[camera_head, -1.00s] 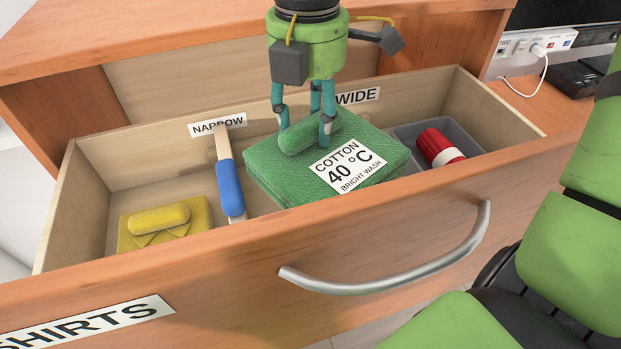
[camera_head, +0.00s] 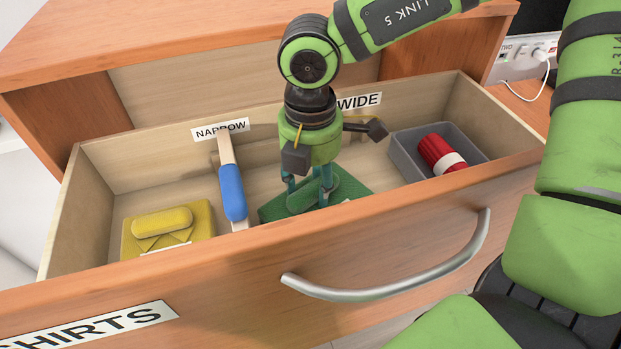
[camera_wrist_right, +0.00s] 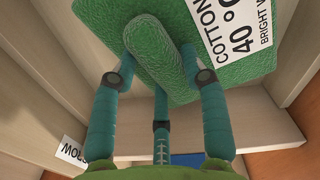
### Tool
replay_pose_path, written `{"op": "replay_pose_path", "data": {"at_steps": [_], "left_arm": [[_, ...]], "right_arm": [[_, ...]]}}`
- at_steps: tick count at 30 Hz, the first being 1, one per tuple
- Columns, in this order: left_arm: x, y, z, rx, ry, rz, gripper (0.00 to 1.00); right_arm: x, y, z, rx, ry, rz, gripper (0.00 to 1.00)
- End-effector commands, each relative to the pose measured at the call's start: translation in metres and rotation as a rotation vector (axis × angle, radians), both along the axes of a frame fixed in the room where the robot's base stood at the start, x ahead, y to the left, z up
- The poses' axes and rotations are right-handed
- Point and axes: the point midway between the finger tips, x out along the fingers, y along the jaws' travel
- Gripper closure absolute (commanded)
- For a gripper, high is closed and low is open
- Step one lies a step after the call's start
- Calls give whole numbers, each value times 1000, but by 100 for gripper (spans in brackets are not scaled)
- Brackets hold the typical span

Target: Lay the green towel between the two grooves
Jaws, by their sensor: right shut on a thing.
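The green towel (camera_head: 352,186) is folded, with a rolled ridge on top and a "COTTON 40 °C" label. It is low inside the open drawer (camera_head: 90,180), between the blue-gripped wooden strip and a grey box. The front panel hides its near part; I cannot tell whether it touches the floor. My right gripper (camera_head: 309,196) points down, shut on the towel's ridge, which also shows in the right wrist view (camera_wrist_right: 160,65). The NARROW label (camera_head: 220,129) and WIDE label (camera_head: 358,101) are on the back wall; the arm partly blocks the area below WIDE. My left gripper is out of view.
The wooden strip with a blue grip (camera_head: 232,192) runs front to back below NARROW. A folded yellow cloth (camera_head: 190,222) lies at left. The grey box (camera_head: 405,155) holds a red roll (camera_head: 441,156) at right. The drawer front with its handle (camera_head: 390,290) stands nearest.

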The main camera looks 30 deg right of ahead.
Motion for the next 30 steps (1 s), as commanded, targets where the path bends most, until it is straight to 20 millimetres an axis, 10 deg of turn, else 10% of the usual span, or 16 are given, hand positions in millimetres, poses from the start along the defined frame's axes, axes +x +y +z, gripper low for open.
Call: {"op": "replay_pose_path", "data": {"at_steps": [3, 4, 6, 19, 30], "left_arm": [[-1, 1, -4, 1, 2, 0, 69], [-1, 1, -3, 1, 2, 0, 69], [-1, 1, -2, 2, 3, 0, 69], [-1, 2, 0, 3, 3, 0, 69], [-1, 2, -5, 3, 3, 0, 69]], "right_arm": [[1, 0, -2, -1, -2, 0, 100], [0, 0, -1, -1, 0, 0, 47], [0, 0, -1, -1, 0, 0, 31], [1, 0, 5, -2, -3, 0, 31], [2, 0, 79, -2, -8, -2, 31]]}}
